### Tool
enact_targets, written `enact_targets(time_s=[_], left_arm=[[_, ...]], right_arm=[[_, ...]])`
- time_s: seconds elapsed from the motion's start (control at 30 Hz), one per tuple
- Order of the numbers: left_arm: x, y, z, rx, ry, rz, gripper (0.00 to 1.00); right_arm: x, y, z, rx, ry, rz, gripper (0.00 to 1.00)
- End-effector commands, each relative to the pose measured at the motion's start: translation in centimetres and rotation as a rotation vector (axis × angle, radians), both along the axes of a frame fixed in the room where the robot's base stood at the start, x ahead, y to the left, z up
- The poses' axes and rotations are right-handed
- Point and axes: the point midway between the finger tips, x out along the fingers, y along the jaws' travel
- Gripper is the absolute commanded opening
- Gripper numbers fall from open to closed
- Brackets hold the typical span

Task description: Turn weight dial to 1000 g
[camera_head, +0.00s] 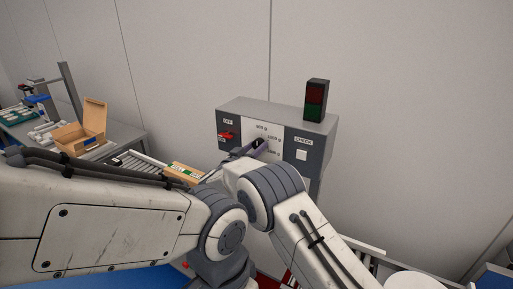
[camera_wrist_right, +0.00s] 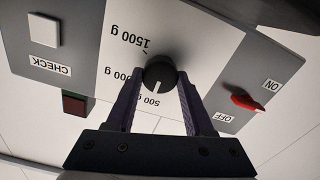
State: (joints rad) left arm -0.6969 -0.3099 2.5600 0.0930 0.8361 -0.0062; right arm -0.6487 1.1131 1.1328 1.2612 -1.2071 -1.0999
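The weight dial is a round black knob (camera_wrist_right: 159,75) on the white panel of a grey control box (camera_head: 262,106). In the right wrist view, which is upside down, its white mark points toward the 500 g label (camera_wrist_right: 146,101). The 1500 g label (camera_wrist_right: 128,38) is clear; the 1000 g label is partly hidden by a finger. My right gripper (camera_wrist_right: 161,72) has one finger on each side of the knob, and both fingertips appear to touch it. In the head view my right gripper (camera_head: 243,152) is at the panel, partly hidden by my arm. My left gripper is out of view.
A red OFF/ON switch (camera_head: 227,135) and a white CHECK button (camera_head: 301,155) flank the dial. A red and green lamp (camera_head: 316,100) stands on the box. A roller conveyor (camera_head: 137,160) with a carton (camera_head: 184,172) is at left, and a table holds an open box (camera_head: 83,130).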

Motion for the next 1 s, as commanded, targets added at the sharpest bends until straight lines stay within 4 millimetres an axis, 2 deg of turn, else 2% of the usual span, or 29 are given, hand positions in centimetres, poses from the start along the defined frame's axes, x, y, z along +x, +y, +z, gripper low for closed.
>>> enact_targets(time_s=[0.17,0.37,0.57,1.0], left_arm=[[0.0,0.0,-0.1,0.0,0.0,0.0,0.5],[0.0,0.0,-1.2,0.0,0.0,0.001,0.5],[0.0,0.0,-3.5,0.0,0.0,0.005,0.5],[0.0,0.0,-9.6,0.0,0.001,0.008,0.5]], right_arm=[[0.0,0.0,-0.1,0.004,-0.001,0.002,0.0],[0.0,0.0,-0.4,0.046,-0.022,0.002,0.0],[0.0,-0.1,-0.6,0.153,-0.074,0.001,0.0],[0.0,-0.2,-0.7,0.519,-0.251,0.001,0.0]])
